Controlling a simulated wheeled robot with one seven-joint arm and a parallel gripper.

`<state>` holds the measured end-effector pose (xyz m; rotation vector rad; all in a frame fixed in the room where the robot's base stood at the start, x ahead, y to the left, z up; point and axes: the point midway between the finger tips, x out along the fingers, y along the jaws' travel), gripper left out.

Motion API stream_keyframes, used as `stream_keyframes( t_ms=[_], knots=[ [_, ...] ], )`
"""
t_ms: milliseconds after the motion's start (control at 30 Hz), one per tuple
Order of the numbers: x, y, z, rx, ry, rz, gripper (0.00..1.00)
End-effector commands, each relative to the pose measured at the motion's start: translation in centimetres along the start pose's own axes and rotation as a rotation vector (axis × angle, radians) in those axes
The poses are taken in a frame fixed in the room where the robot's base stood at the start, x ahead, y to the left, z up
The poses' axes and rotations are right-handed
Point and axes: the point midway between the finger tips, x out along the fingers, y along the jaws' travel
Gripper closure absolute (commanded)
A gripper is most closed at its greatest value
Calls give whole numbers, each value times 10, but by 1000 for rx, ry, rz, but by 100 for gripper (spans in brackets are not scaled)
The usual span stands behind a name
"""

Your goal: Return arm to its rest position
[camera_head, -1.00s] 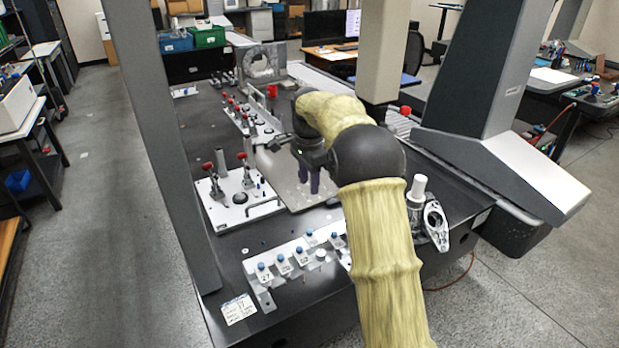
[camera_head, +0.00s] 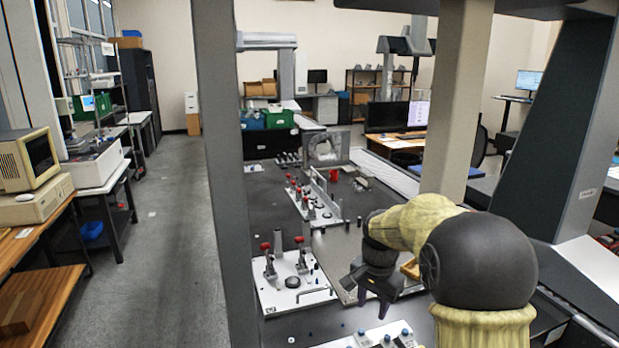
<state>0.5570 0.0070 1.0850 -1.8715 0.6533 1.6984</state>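My arm, in a yellowish sleeve with a black joint, reaches in from the lower right of the head view. My gripper (camera_head: 373,303) is dark and points down over the plate on the machine table (camera_head: 355,243). Its two fingers look apart, and I see nothing held between them. The black joint and sleeve hide part of the table to the right.
A white fixture plate (camera_head: 292,292) with red-tipped clamps lies left of my gripper. A strip with blue-topped pieces (camera_head: 388,338) is below it. A grey gantry column (camera_head: 226,190) stands at left, a beige one (camera_head: 467,100) at right. The left aisle (camera_head: 180,230) is clear.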

Motion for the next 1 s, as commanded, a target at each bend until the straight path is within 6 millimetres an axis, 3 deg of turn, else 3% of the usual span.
stream_keyframes(
  t_ms=[600,733,1000],
  knots=[
    [1,130,135,-647,113,-52,60],
    [3,144,151,-718,127,-54,60],
    [5,146,153,-730,129,-54,60]
  ],
)
